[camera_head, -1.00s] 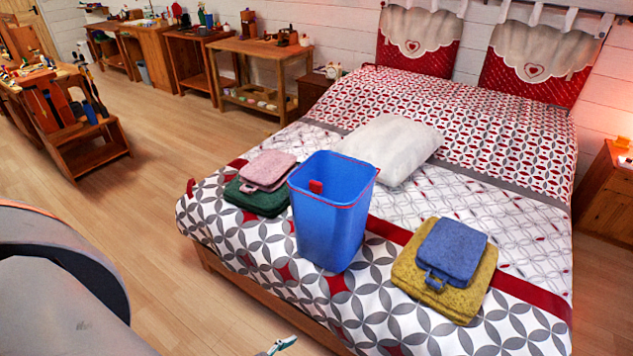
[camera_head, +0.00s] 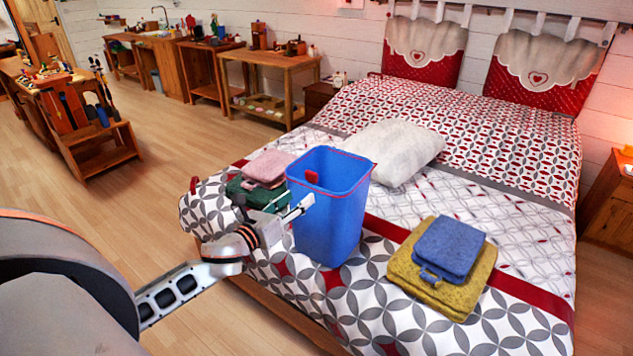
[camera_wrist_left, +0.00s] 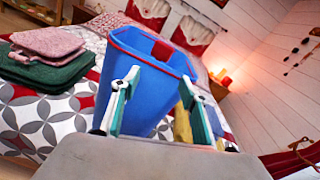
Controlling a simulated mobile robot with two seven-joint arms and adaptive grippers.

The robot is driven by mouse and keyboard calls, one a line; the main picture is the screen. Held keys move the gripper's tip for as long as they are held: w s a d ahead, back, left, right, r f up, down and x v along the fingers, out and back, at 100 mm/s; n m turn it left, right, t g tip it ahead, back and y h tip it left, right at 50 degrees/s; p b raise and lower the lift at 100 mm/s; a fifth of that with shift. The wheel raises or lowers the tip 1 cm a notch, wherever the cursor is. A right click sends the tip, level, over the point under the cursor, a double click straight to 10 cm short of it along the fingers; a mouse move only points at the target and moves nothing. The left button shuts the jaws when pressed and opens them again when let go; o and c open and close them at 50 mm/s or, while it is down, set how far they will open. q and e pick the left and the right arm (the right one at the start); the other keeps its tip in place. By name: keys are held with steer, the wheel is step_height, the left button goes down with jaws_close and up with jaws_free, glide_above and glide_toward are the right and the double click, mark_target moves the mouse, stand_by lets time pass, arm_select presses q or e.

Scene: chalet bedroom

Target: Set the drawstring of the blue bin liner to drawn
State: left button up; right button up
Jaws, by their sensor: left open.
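The blue bin liner (camera_head: 330,222) stands upright on the bed as an open-topped blue bin shape with a red rim line. A small red tab (camera_head: 312,177), perhaps part of the drawstring, sits inside near the top at the left. The tab also shows in the left wrist view (camera_wrist_left: 162,50), at the far side of the opening. My left gripper (camera_head: 306,206) is open and empty, close to the liner's left side; in the left wrist view its two fingers (camera_wrist_left: 160,88) frame the liner. I cannot tell whether they touch it. My right gripper is not in view.
Pink (camera_head: 270,165) and green (camera_head: 256,194) folded cloths lie left of the liner. Blue (camera_head: 450,248) and yellow (camera_head: 440,283) folded cloths lie to its right. A white pillow (camera_head: 392,150) lies behind. Patterned bedding is clear in front.

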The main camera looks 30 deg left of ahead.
mark_target(309, 173)
arm_select(q)
steer(key=shift+w+a+r+m+t, duration=0.15)
steer(key=shift+w+r+m, duration=0.45)
steer(key=shift+w, duration=0.9)
steer(key=shift+w+a+r+m+t, duration=0.1)
steer(key=shift+w+r+m, duration=0.45)
steer(key=shift+w, duration=1)
steer(key=shift+w+a+r+m+t, duration=0.15)
steer(key=shift+w+r+m, duration=0.4)
steer(key=shift+w, duration=0.95)
steer(key=shift+d+r, duration=0.1)
jaws_close()
